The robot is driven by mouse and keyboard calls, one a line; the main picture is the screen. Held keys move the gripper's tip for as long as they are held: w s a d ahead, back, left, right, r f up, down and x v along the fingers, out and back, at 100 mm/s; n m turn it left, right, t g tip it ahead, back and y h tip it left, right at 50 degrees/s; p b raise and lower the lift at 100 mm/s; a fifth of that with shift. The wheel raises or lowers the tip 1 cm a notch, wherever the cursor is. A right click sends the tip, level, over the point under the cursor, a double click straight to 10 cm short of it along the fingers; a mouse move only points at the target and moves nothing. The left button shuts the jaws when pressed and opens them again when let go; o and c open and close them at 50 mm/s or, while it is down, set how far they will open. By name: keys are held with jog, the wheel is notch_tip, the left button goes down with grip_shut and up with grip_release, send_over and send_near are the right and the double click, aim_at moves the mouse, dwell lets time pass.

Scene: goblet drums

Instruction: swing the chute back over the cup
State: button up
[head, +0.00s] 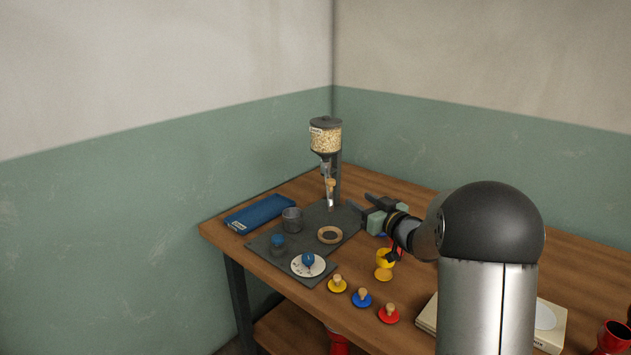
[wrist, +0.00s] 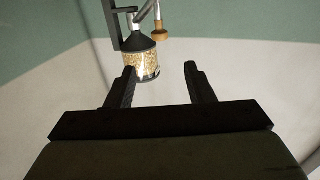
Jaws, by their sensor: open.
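The chute (head: 326,172) hangs below the grain-filled hopper (head: 326,137) and slopes down with a wooden knob (head: 331,185) on it. In the wrist view the chute (wrist: 157,10) and its wooden knob (wrist: 159,33) show at the top, beyond my fingers. A grey cup (head: 292,220) stands on the dark mat to the left of the chute, apart from its lower end. My gripper (head: 360,202) is open and empty, to the right of the chute. Its fingers (wrist: 160,70) are spread apart in the wrist view, and neither touches the knob.
The dark mat (head: 262,246) also holds a wooden ring (head: 330,235), a small dark blue item (head: 278,243) and a white plate (head: 299,270) with a blue piece. A blue case (head: 258,214) lies at the left. A yellow goblet (head: 384,260) and several knobbed discs stand near the front edge.

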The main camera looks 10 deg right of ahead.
jog(key=p, duration=0.2)
send_near(327, 178)
jog(key=w+a+r, duration=0.1)
jog(key=w+a, duration=0.1)
jog(key=a, duration=0.1)
jog(key=w+a+r, duration=0.1)
jog(key=a, duration=0.1)
jog(key=shift+w+r, duration=0.3)
jog(key=shift+r, duration=0.05)
grip_shut()
